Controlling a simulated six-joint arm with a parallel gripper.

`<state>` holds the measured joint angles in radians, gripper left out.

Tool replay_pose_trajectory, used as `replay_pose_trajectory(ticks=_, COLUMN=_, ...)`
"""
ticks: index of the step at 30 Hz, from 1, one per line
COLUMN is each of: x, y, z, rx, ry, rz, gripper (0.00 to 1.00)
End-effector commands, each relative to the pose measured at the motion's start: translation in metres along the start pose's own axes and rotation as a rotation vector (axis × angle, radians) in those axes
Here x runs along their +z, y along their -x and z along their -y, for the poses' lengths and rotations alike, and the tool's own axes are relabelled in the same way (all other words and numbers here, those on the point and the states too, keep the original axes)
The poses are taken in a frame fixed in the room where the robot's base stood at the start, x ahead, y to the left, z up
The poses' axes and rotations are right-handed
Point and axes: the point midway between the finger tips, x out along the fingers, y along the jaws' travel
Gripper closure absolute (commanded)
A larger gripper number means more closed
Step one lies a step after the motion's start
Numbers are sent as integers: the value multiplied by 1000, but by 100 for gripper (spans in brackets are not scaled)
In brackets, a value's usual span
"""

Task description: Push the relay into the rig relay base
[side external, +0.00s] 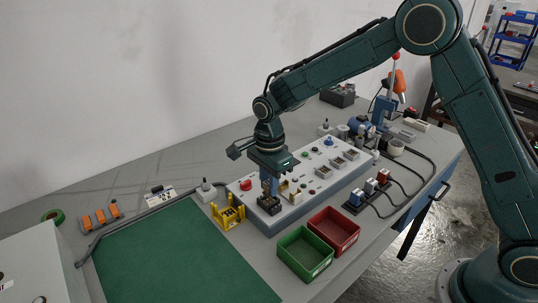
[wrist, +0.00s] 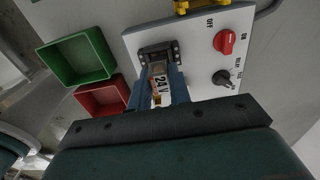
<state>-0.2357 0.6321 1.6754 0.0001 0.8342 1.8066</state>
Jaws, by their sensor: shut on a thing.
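The relay (wrist: 160,86) is a small block with a white 24 V label, held between my blue fingers in the wrist view. My gripper (wrist: 161,92) is shut on it and points down over the rig panel. The black relay base (wrist: 156,51) is at the panel's near end, directly at the relay's lower end. In the side view my gripper (side external: 268,186) stands just above the black relay base (side external: 269,205). The fingers hide most of the relay there. I cannot tell how deep the relay sits in the base.
The rig panel (side external: 312,173) carries a red knob (wrist: 226,41), a black knob (wrist: 223,77) and several sockets. A green bin (side external: 305,254) and a red bin (side external: 334,231) stand in front. A yellow holder (side external: 229,214) stands left, beside a clear green mat (side external: 175,260).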

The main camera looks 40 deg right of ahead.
Motion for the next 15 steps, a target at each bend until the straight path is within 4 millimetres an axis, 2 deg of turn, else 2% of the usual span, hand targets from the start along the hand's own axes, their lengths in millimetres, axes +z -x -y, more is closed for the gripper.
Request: replay_pose_trajectory(ticks=15, x=0, y=-7, z=0, rx=0, ry=0, rz=0, gripper=100)
